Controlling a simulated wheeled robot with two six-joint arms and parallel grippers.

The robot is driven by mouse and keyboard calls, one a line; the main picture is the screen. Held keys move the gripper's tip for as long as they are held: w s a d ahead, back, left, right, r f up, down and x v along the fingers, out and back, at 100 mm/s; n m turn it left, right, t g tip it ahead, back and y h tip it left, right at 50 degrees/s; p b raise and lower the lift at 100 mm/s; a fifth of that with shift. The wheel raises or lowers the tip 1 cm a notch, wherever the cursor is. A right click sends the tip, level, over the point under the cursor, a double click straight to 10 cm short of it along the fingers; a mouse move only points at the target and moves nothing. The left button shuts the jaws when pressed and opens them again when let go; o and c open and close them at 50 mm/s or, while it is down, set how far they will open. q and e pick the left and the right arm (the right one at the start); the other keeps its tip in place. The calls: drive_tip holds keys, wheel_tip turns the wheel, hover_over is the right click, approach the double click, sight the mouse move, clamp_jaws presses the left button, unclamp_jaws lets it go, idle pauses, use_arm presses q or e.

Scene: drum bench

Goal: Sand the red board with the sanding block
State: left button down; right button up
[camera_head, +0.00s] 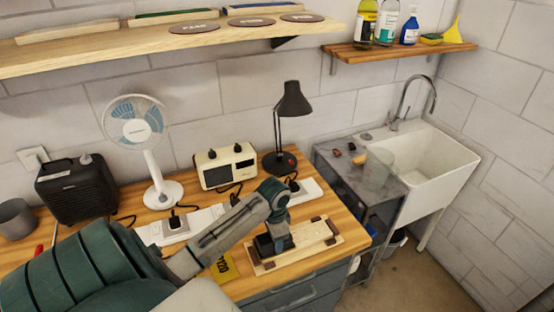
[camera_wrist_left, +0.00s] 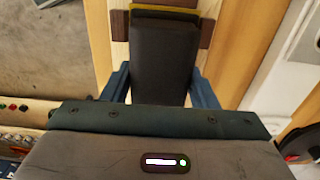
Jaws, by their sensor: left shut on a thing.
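My left gripper (camera_head: 272,240) is over the bench, shut on a black sanding block (camera_head: 263,246). In the left wrist view the block (camera_wrist_left: 163,60) sits between the two blue fingers, with a yellow strip at its far edge. Under it is a pale wooden board (camera_head: 310,233) with dark brown pieces at its ends and sides. Whether the block touches the board I cannot tell. The surface under the block is partly hidden; no red shows on the board. My right gripper is not in view.
A yellow sheet (camera_head: 223,268) lies left of the board. A lamp (camera_head: 290,105), a cream box device (camera_head: 225,166), a fan (camera_head: 140,125) and a black heater (camera_head: 76,188) stand along the wall. A shelf (camera_head: 130,48) hangs above. A sink (camera_head: 425,160) is at right.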

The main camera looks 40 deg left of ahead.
sight(297, 238)
use_arm(q)
drive_tip(key=shift+w+d, duration=0.95)
drive_tip(key=shift+w, duration=1.25)
drive_tip(key=shift+w+d, duration=0.95)
drive_tip(key=shift+w, duration=1.3)
drive_tip(key=shift+w+d, duration=0.95)
drive_tip(key=shift+w, duration=1.25)
drive_tip(key=shift+s+a+f, duration=0.1)
drive_tip(key=shift+s+a, duration=0.35)
drive_tip(key=shift+s, duration=0.55)
drive_tip(key=shift+s+a, duration=0.4)
drive_tip(key=shift+s, duration=0.65)
drive_tip(key=shift+s+a+f, duration=0.1)
drive_tip(key=shift+s+a, duration=0.35)
drive_tip(key=shift+s, duration=0.55)
drive_tip(key=shift+s+a+r, duration=0.1)
drive_tip(key=shift+s+a, duration=0.25)
drive_tip(key=shift+s, duration=0.45)
drive_tip(key=shift+s+a+r, duration=0.1)
drive_tip(key=shift+s+a, duration=0.3)
drive_tip(key=shift+s, duration=0.45)
drive_tip(key=shift+s+a, duration=0.35)
drive_tip(key=shift+s, duration=0.45)
drive_tip(key=shift+s+a, duration=0.25)
drive_tip(key=shift+s, duration=0.4)
drive_tip(key=shift+s+a, duration=0.2)
drive_tip(key=shift+s, duration=0.45)
drive_tip(key=shift+w+r, duration=0.15)
drive_tip(key=shift+r, duration=2.85)
